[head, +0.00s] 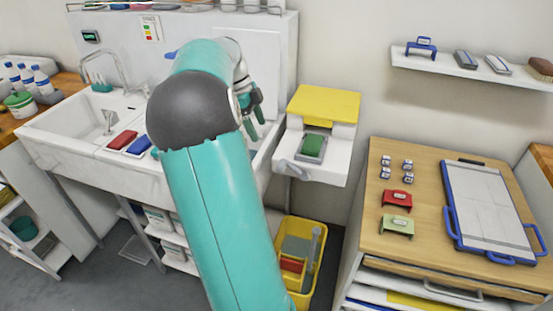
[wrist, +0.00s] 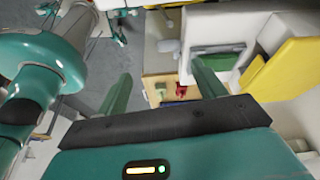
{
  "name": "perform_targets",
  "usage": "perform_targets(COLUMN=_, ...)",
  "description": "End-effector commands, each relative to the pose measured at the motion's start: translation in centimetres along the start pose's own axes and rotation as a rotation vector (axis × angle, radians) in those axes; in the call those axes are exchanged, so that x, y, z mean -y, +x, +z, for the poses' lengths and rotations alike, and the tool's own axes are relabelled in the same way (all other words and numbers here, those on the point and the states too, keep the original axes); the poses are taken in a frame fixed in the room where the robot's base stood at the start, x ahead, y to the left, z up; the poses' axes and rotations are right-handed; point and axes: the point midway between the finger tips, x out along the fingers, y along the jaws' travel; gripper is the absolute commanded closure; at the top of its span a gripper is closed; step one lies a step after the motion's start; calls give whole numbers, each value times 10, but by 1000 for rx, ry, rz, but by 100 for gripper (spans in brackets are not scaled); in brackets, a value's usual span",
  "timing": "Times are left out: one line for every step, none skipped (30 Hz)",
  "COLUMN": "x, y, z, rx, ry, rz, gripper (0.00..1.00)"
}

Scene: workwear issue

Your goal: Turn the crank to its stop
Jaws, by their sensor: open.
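A white wall unit with a yellow top (head: 323,104) holds a green block in a grey tray (head: 313,146). A grey crank-like handle (head: 291,171) sticks out at its lower left front. In the wrist view the handle (wrist: 168,46) appears as a small grey shape beyond my fingers, beside the unit's white body. My gripper (head: 256,121) is left of the unit, above the sink's right side, apart from the handle. In the wrist view my gripper (wrist: 161,68) is open, with nothing between its green fingers. My arm hides part of the sink.
A sink (head: 62,124) with red and blue pads is at left. A yellow bin (head: 318,270) stands on the floor below the unit. At right, a wooden-topped cabinet (head: 432,167) carries a blue-framed board (head: 490,205) and small blocks. A white shelf (head: 440,68) hangs above.

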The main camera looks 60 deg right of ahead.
Motion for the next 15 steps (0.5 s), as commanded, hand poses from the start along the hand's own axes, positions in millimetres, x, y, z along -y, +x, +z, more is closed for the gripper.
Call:
perform_targets(x=8, y=6, z=-5, rx=-22, ry=53, rz=10, gripper=31)
perform_targets(x=11, y=8, z=-7, rx=-31, ry=79, rz=14, gripper=31)
perform_targets(x=14, y=10, z=-10, rx=-40, ry=105, rz=18, gripper=31)
perform_targets(x=16, y=12, z=-12, rx=-45, ry=120, rz=20, gripper=31)
perform_targets(x=17, y=14, z=-13, rx=-48, ry=130, rz=22, gripper=31)
perform_targets(x=17, y=16, z=-14, rx=-50, ry=136, rz=23, gripper=31)
perform_targets(x=18, y=18, z=-14, rx=-51, ry=138, rz=23, gripper=31)
perform_targets(x=18, y=21, z=-14, rx=-51, ry=137, rz=23, gripper=31)
perform_targets(x=18, y=25, z=-14, rx=-50, ry=136, rz=23, gripper=31)
perform_targets(x=18, y=29, z=-14, rx=-50, ry=135, rz=24, gripper=31)
perform_targets(x=17, y=34, z=-14, rx=-50, ry=135, rz=24, gripper=31)
perform_targets(x=17, y=41, z=-14, rx=-50, ry=134, rz=24, gripper=31)
perform_targets(x=17, y=46, z=-14, rx=-50, ry=134, rz=24, gripper=31)
perform_targets(x=18, y=52, z=-14, rx=-50, ry=134, rz=24, gripper=31)
perform_targets(x=18, y=60, z=-14, rx=-50, ry=134, rz=24, gripper=31)
